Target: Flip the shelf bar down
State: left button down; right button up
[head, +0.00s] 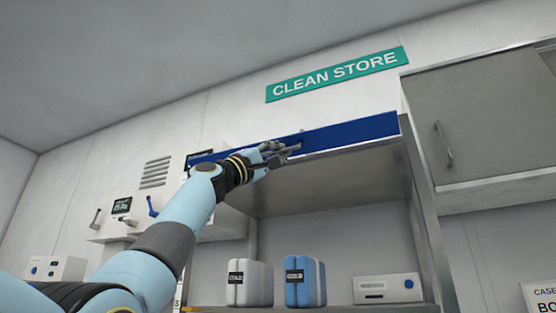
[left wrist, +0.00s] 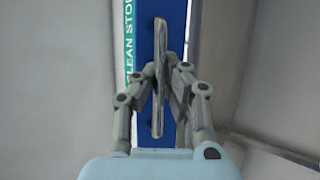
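The shelf bar (left wrist: 159,35) is a thin grey metal bar in front of the blue panel (head: 355,131) along the cabinet's top front edge. In the left wrist view the bar runs lengthwise between the fingertips of my left gripper (left wrist: 163,75), which close in on it from both sides and appear to touch it. In the head view my left gripper (head: 274,153) is at the blue panel, and its fingers hide much of the bar. My right gripper is in neither view.
Below the panel is an open shelf with a white pack (head: 250,284), a blue and white pack (head: 305,283) and a white box (head: 387,289). A closed grey cabinet (head: 490,115) stands at right. A green sign (head: 338,74) hangs above.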

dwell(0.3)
pick_arm(q)
jog(key=c, duration=2)
grip_release()
jog(key=o, duration=0.6)
jog(key=shift+s, duration=0.1)
jog(key=v, duration=1.2)
